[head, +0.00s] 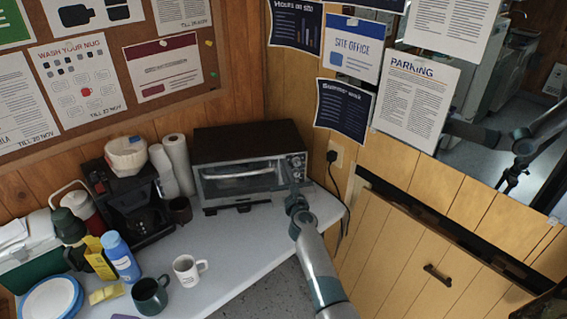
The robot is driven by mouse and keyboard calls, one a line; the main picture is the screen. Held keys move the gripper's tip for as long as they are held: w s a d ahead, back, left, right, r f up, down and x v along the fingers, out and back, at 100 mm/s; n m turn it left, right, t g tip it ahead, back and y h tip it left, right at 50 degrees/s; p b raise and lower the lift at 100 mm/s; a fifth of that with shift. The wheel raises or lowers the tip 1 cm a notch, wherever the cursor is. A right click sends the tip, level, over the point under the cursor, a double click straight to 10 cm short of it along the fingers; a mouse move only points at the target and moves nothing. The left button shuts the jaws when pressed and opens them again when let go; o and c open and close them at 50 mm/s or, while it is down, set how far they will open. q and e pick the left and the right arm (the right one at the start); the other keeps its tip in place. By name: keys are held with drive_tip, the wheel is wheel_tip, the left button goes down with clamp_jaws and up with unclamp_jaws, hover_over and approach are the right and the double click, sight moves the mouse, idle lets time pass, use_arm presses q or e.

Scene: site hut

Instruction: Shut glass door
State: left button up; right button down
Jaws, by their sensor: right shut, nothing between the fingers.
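The glass door (222,185) is the front of a toaster oven (247,142) with a dark brown top, standing at the back of the white counter. The door looks upright or nearly so against the oven front; I cannot tell whether a small gap is left. A pale bar shows across its glass. My right gripper (293,184) is shut and empty at the right end of the oven front, by the knob panel (297,165). It overlaps the front in the picture; contact is unclear.
A coffee maker (133,207), paper rolls (178,163) and a dark mug (180,210) stand left of the oven. A white mug (188,270), green mug (150,296) and blue bottle (121,257) stand nearer. The counter (240,238) is clear before the oven.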

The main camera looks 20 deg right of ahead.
drive_tip(key=s+r+p, duration=0.3)
drive_tip(key=s+r, duration=0.1)
drive_tip(key=shift+a, duration=0.3)
idle(0.6)
